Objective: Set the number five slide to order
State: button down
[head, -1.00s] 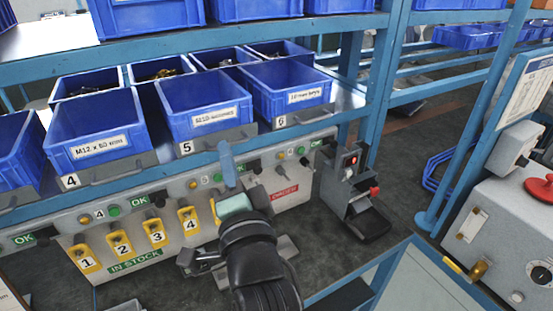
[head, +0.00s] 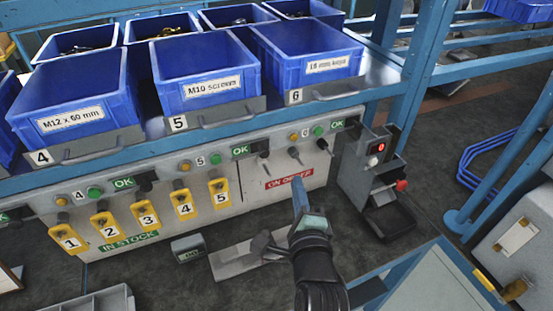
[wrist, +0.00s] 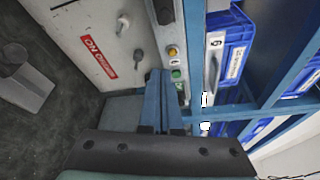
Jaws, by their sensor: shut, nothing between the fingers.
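The number five slide (head: 219,193) is a yellow tag marked 5. It hangs on the pale panel, rightmost of a row of similar numbered tags above the green IN STOCK label (head: 130,240). The red ON ORDER label (head: 276,184) is to its right and shows in the wrist view (wrist: 98,57). Bare metal pegs (head: 295,154) stick out above that label. My gripper (head: 298,181) has blue fingers, shut and empty, in front of the label's right part and apart from the tag. In the wrist view the closed fingers (wrist: 163,75) point toward the panel's edge.
Blue bins (head: 205,80) stand on the shelf above the panel; the bin over plate 5 reads M10 screws. A grey metal piece (head: 235,262) lies below the panel, beside my wrist.

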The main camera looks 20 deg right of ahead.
aim_at(263, 151)
jog(key=x, duration=0.9)
jog(key=shift+w+d, duration=0.2)
jog(key=shift+w, duration=0.2)
jog(key=a+p, duration=0.1)
jog(key=a+r, duration=0.1)
jog(key=shift+s+a+p, duration=0.2)
jog(key=shift+a+p, duration=0.15)
jog(key=shift+s+a+r+p, duration=0.15)
jog(key=shift+a+p, duration=0.15)
jog(key=shift+a, duration=0.35)
jog(key=shift+a, duration=0.1)
